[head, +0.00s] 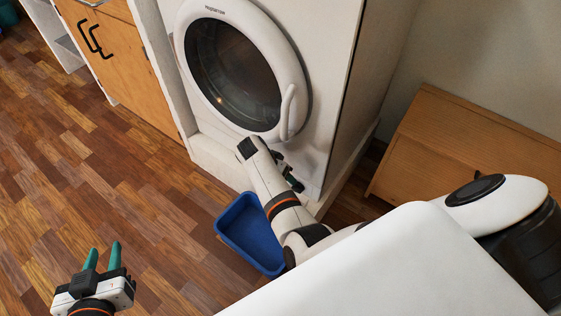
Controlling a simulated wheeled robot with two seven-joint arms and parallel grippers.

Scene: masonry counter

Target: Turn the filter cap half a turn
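The white washing machine (335,70) with its round glass door (234,70) stands at the top centre, the door closed. I cannot make out the filter cap; my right forearm and gripper cover part of the machine's lower front. My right gripper (292,178) is at that lower front, mostly hidden behind my own arm, with only dark parts and a bit of green showing. I cannot tell whether it is open or touches anything. My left gripper (103,256) is at the bottom left over the floor, its two teal fingers apart and nothing between them.
A blue tub (234,243) sits on the wooden floor before the machine, partly under my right arm. A wooden cabinet (455,145) stands at the right. A wooden cupboard (125,65) with black handles is at the upper left. The floor at left is clear.

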